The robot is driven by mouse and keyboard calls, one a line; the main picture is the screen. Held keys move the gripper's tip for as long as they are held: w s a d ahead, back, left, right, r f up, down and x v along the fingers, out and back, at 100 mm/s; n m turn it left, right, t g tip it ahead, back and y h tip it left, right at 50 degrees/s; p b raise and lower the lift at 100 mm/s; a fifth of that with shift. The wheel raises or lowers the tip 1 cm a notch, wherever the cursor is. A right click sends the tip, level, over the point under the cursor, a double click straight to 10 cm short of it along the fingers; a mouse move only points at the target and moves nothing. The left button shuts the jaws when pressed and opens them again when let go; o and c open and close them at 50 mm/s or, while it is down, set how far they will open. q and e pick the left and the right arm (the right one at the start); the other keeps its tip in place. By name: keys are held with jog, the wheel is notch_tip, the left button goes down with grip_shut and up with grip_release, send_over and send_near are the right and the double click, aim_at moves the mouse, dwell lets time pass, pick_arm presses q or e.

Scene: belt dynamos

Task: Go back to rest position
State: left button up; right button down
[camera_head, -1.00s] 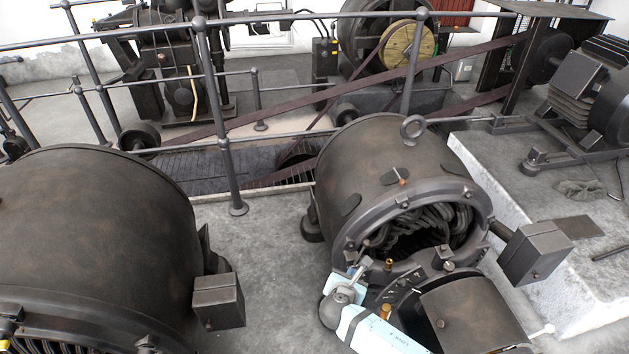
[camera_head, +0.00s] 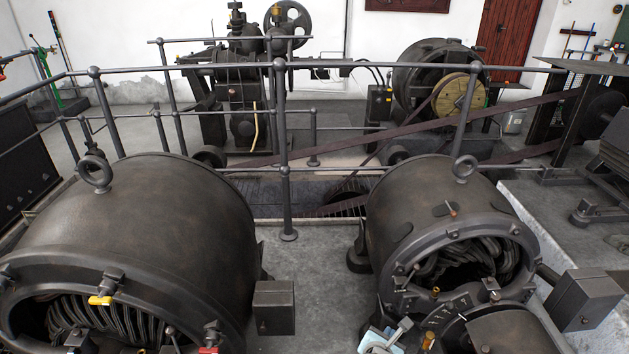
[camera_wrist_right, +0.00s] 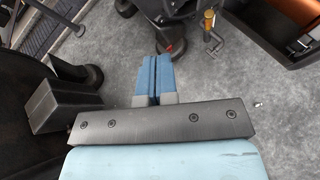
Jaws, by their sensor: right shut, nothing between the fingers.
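My right gripper (camera_wrist_right: 151,78) shows in the right wrist view with its two blue fingers side by side, closed and empty, above the grey floor. In the head view only a small light-blue and grey part of my right arm's end (camera_head: 384,340) shows at the bottom edge, in front of the right dynamo (camera_head: 435,215). Its fingers cannot be made out there. My left gripper is in neither view.
A large left dynamo (camera_head: 150,215) stands at left, with a yellow piece (camera_head: 100,300) on its front ring. A dark box (camera_head: 274,307) juts out beside it. Grey floor (camera_head: 315,265) lies between the dynamos. A railing (camera_head: 285,150) and belts (camera_head: 400,132) stand behind.

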jog(key=d+n+h, duration=0.1)
jog(key=d+h, duration=0.3)
jog(key=d, duration=2.4)
jog(key=s+a+f+m+g+y, duration=0.25)
jog(key=s+a+m+y, duration=0.55)
jog(key=s, duration=0.5)
jog(key=s+a+r+m+t+y, duration=0.1)
jog(key=s+a+r+m+y, duration=0.55)
jog(key=s+m, duration=0.6)
jog(key=w+a+r+m+t, duration=0.25)
jog(key=a+m, duration=0.45)
jog(key=a, duration=0.7)
pick_arm(q)
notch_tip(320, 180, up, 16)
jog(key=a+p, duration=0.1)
jog(key=p, duration=1.9)
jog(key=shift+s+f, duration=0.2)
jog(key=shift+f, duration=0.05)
pick_arm(e)
notch_tip(320, 180, up, 16)
jog(key=s+d+n+h, duration=0.1)
jog(key=d, duration=0.1)
jog(key=shift+s+g, duration=0.25)
jog(key=shift+g, duration=0.15)
jog(key=shift+f, duration=0.1)
